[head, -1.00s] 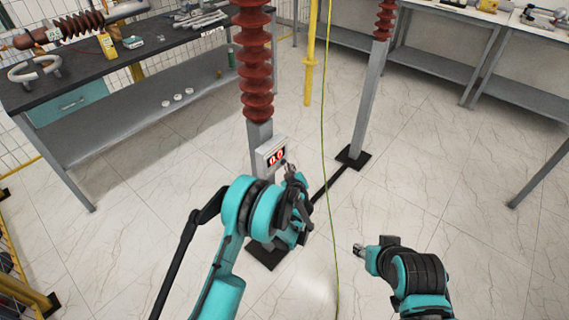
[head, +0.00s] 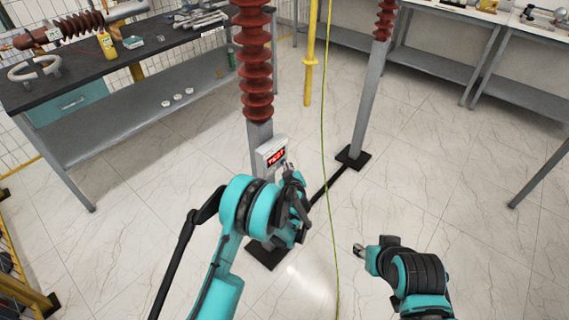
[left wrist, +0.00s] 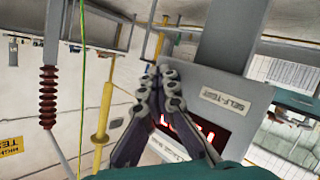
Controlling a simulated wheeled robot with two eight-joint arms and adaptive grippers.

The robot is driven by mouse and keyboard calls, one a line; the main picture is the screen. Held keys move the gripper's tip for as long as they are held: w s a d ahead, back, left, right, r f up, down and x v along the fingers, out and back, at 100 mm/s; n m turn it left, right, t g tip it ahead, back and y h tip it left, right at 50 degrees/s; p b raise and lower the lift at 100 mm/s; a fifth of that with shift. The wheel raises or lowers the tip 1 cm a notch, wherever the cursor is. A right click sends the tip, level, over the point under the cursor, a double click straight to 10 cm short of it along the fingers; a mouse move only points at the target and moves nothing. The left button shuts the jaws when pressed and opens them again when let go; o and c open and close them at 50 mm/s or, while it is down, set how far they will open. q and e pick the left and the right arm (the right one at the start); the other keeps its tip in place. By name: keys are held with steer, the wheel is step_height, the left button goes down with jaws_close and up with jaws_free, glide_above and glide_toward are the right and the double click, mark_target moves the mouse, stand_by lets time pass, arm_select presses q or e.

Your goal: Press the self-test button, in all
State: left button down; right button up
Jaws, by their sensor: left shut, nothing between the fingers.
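A grey meter box (head: 264,149) is fixed to the post below a red-brown ribbed insulator (head: 255,65). Its display (head: 276,158) shows red lettering that looks like "TEST". In the left wrist view the box carries a "SELF-TEST" label (left wrist: 225,101), and the display (left wrist: 205,135) is partly covered by my fingers. My left gripper (head: 289,167) is shut and empty, with its tips at the box face beside the label, as the left wrist view shows (left wrist: 165,72). The button itself is hidden, and contact cannot be made out. My right gripper (head: 359,249) hangs apart at lower right.
A second grey post (head: 367,105) on a black base stands to the right. A yellow pole (head: 309,70) and a thin green-yellow cable (head: 323,130) run nearby. A dark workbench (head: 85,70) is at left; open tiled floor lies at right.

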arm_select(q)
steer(key=shift+s+d, duration=0.55)
steer(key=shift+d, duration=0.15)
steer(key=shift+d, duration=0.1)
steer(key=s+d, duration=0.1)
steer(key=d, duration=0.1)
steer(key=s+d, duration=0.1)
steer(key=s, duration=0.1)
steer(key=shift+d, duration=0.4)
stand_by(0.7)
